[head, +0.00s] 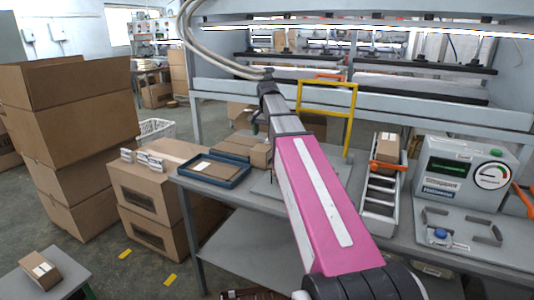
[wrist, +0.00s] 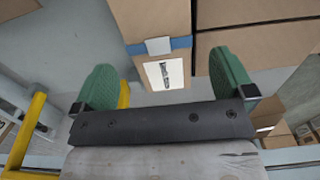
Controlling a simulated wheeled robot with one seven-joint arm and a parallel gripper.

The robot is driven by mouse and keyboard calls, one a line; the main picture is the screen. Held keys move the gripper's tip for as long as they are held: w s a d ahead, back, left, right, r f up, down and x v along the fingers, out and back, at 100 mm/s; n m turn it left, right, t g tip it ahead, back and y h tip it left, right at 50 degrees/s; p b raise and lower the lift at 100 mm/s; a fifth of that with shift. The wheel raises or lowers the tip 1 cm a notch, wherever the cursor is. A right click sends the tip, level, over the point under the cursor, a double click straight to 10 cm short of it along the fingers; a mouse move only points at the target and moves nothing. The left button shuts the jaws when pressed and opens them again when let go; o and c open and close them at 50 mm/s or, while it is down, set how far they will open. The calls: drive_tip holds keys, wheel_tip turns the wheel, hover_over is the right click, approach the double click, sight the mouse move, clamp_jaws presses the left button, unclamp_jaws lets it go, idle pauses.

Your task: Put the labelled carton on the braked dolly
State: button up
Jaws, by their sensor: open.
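In the wrist view my gripper (wrist: 163,62) is open, with a green finger on each side. Ahead of the gap is a brown carton (wrist: 150,17) with a blue strip and a white label carrying dark print. The label faces the gap; I see no finger touching the carton, and its distance is hard to judge. In the head view my arm reaches over the table toward the far side, and my fingers cannot be made out. Which carton there matches the wrist view is unclear. I cannot identify the braked dolly in either view.
The grey table (head: 262,212) carries a blue tray (head: 238,183), a roller chute (head: 378,210) with a small carton (head: 387,147), and a machine (head: 464,172). A yellow frame (head: 353,100) stands behind. Stacked cartons (head: 65,110) fill the left. Another small carton (head: 42,272) sits at lower left.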

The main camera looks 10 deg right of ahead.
sight(267, 143)
drive_tip(key=shift+s+f, duration=0.15)
drive_tip(key=shift+f, duration=2.65)
drive_tip(key=c, duration=1.2)
drive_tip(key=shift+o, duration=0.2)
drive_tip(key=shift+r, duration=0.2)
